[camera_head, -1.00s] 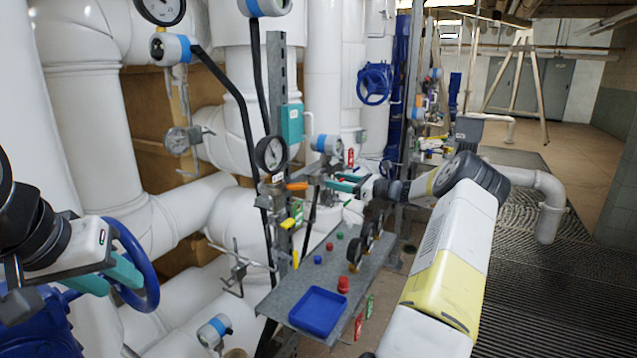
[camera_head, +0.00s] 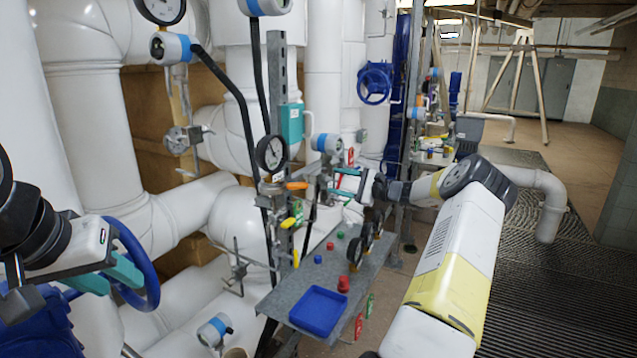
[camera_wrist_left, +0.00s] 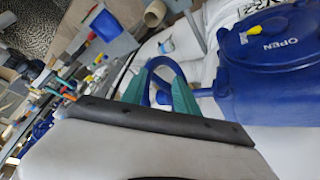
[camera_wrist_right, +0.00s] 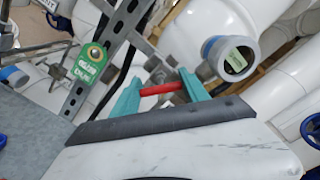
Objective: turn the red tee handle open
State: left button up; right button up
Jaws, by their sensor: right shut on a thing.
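The red tee handle (camera_wrist_right: 160,88) shows as a short red bar between the two teal fingers of my right gripper (camera_wrist_right: 160,90) in the right wrist view. The fingers are shut on it, one at each end of the bar. In the head view my right gripper (camera_head: 345,182) is at the valve cluster behind the grey shelf, and the handle is small and partly hidden there. My left gripper (camera_head: 118,275) is at the left beside a blue handwheel (camera_head: 145,262). In the left wrist view its fingers (camera_wrist_left: 162,75) stand apart, with the blue rim showing between them.
A grey shelf (camera_head: 272,302) with a blue tray (camera_head: 318,311), coloured buttons and small gauges lies below my right gripper. An orange handle (camera_head: 297,186) and a round gauge (camera_head: 271,154) are close to its left. Grating floor (camera_head: 540,290) is clear at the right.

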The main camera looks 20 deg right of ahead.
jog(key=n, duration=0.7)
jog(key=shift+f, duration=0.2)
dwell(0.4)
jog(key=o, duration=1.4)
jog(key=shift+s+d, duration=0.1)
jog(key=shift+s, duration=0.05)
jog(key=v, duration=0.7)
jog(key=shift+s+d, duration=0.15)
jog(key=shift+s, duration=0.05)
jog(key=shift+s+d, duration=0.1)
